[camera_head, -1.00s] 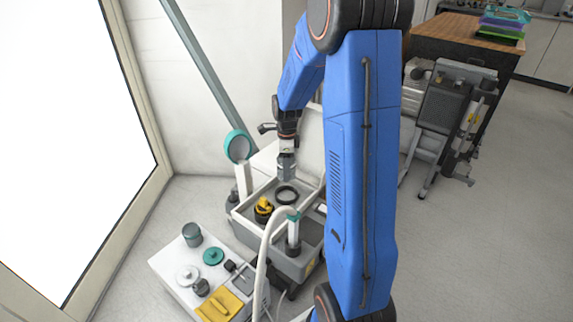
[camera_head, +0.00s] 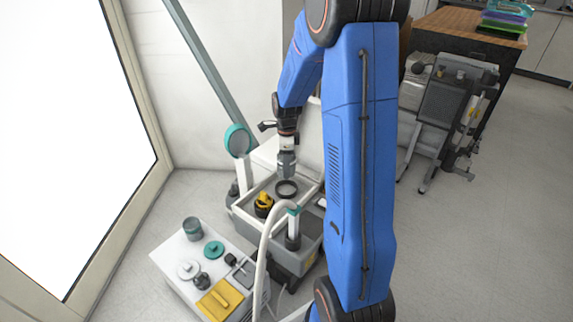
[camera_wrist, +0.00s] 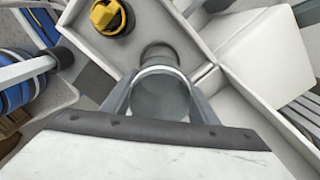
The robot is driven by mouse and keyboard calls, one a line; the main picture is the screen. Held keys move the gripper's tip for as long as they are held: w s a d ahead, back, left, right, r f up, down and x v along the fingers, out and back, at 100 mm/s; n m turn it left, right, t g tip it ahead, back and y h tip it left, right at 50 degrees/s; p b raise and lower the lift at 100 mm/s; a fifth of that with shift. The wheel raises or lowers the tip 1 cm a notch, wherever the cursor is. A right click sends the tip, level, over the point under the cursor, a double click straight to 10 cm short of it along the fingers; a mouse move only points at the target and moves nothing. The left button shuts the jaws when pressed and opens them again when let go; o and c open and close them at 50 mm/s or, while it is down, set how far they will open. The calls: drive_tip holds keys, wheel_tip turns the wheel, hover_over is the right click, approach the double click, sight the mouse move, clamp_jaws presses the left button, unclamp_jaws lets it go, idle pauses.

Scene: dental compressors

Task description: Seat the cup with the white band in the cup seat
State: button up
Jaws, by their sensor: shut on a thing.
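My gripper (camera_head: 287,167) is shut on a grey, see-through cup (camera_wrist: 160,97), held between its two fingers in the wrist view. A pale band shows around the cup's far edge in that view. In the head view the fingers mostly hide the cup. The cup seat looks to be the dark ring (camera_head: 286,189) in the grey tray-like unit, just below my gripper. In the wrist view the ring (camera_wrist: 159,51) shows just beyond the cup, partly covered by it. The cup appears above the ring; I cannot tell whether they touch.
A yellow-and-black knob (camera_head: 264,203) stands left of the ring inside the grey unit (camera_head: 240,218). A pale hose (camera_head: 264,250) arches in front. A white side table (camera_head: 172,262) holds another grey cup (camera_head: 192,229), a teal lid (camera_head: 213,249) and a yellow pad (camera_head: 219,299).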

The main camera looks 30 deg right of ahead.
drive_tip(key=shift+f, duration=2.85)
drive_tip(key=shift+f, duration=0.1)
drive_tip(key=shift+f, duration=1.45)
drive_tip(key=shift+s+f, duration=0.2)
drive_tip(key=shift+f, duration=0.25)
drive_tip(key=o, duration=1.1)
drive_tip(key=shift+f, duration=0.1)
drive_tip(key=shift+o, duration=0.2)
wheel_tip(320, 180, up, 19)
drive_tip(key=shift+w+d+f, duration=0.15)
drive_tip(key=shift+w+f, duration=0.05)
drive_tip(key=shift+w, duration=0.05)
